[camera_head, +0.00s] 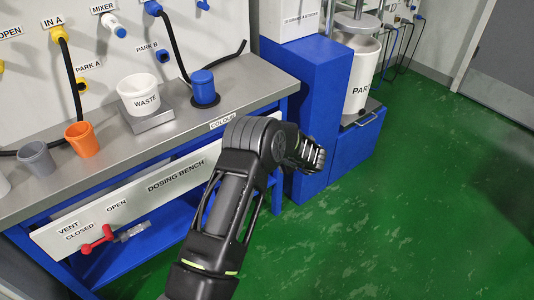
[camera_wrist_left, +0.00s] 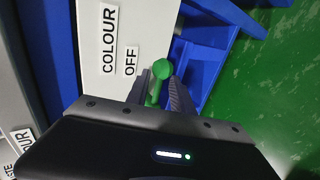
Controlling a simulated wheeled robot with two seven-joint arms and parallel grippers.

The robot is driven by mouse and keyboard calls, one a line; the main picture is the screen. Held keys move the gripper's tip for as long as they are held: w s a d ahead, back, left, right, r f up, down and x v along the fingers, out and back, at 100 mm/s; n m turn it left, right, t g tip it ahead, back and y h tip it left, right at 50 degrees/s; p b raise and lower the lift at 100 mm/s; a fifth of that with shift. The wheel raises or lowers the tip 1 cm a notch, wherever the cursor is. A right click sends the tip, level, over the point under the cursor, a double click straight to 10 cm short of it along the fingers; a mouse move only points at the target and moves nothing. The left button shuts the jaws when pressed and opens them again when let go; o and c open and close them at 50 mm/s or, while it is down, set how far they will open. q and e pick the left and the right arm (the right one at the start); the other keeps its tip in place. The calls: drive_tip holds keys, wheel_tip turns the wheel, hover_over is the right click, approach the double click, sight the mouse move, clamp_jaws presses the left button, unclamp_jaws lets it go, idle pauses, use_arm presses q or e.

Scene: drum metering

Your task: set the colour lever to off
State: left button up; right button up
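The green colour lever (camera_wrist_left: 161,69) shows in the left wrist view, with a round knob on a short stem. It stands on the white panel near the OFF label (camera_wrist_left: 130,61) and the COLOUR label (camera_wrist_left: 109,38). My left gripper (camera_wrist_left: 160,90) has its fingers on either side of the lever, apart, with a gap visible; I cannot tell whether either finger touches it. In the head view my left arm hides the lever and most of the gripper (camera_head: 314,157). My right gripper is in neither view.
A red vent lever (camera_head: 97,239) sits on the front panel. A blue cabinet (camera_head: 310,95) stands right of the bench. Green floor is open at right.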

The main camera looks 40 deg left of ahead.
use_arm(q)
drive_tip(key=shift+o, duration=0.3)
drive_tip(key=shift+w+d, duration=0.1)
drive_tip(key=shift+w, duration=0.05)
drive_tip(key=v, duration=0.7)
drive_tip(key=shift+d+r+p, duration=0.2)
drive_tip(key=shift+d+p, duration=0.1)
